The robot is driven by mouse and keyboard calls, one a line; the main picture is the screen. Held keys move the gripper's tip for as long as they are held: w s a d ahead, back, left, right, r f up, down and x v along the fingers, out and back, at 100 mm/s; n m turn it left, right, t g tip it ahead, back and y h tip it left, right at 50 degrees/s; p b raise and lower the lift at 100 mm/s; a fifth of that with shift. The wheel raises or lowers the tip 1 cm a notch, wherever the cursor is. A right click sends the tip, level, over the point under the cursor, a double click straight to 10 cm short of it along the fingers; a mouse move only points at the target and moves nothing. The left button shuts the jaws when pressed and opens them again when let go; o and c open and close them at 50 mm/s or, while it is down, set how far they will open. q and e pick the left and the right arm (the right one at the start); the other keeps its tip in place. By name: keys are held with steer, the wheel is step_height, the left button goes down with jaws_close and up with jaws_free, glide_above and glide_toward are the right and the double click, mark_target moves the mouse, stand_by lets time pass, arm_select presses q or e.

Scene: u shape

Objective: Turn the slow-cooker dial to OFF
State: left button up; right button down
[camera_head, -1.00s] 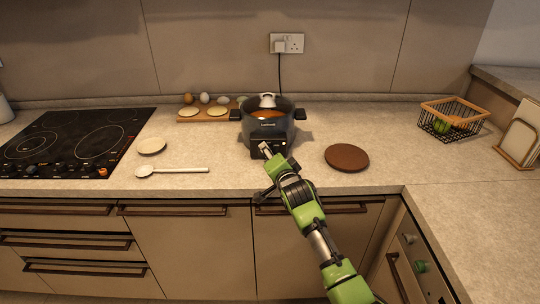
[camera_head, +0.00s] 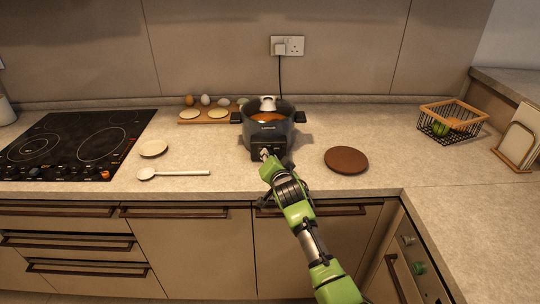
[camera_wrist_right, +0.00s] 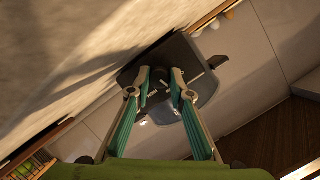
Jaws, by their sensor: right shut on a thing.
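The slow cooker (camera_head: 269,132) is a dark pot with a glass lid, standing on the counter near the back wall. Its front control panel (camera_head: 258,149) faces me and is partly covered by my right gripper (camera_head: 266,156). In the right wrist view, the fingers of my right gripper (camera_wrist_right: 159,82) are closed on the dark dial (camera_wrist_right: 160,76) from both sides. Small pale marks show on the panel around it. Which mark the dial points to cannot be read. My left gripper is not in view.
A brown round board (camera_head: 346,160) lies right of the cooker. A white spoon (camera_head: 175,173) and a small plate (camera_head: 153,148) lie to its left, beside the black hob (camera_head: 75,142). A wire basket (camera_head: 450,122) stands at the right. The cooker's cord runs to a wall socket (camera_head: 287,45).

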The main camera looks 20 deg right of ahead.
steer(key=shift+a+n+h, duration=0.1)
steer(key=shift+n+h, duration=0.2)
steer(key=shift+n, duration=0.4)
steer(key=shift+n+g+h, duration=0.4)
steer(key=shift+n, duration=0.3)
steer(key=n+h+b, duration=0.1)
steer(key=n, duration=0.2)
steer(key=shift+a+h+b, duration=0.1)
steer(key=shift+h+b, duration=0.2)
steer(key=shift+n, duration=0.3)
steer(key=c, duration=1.8)
jaws_free()
steer(key=shift+c, duration=0.2)
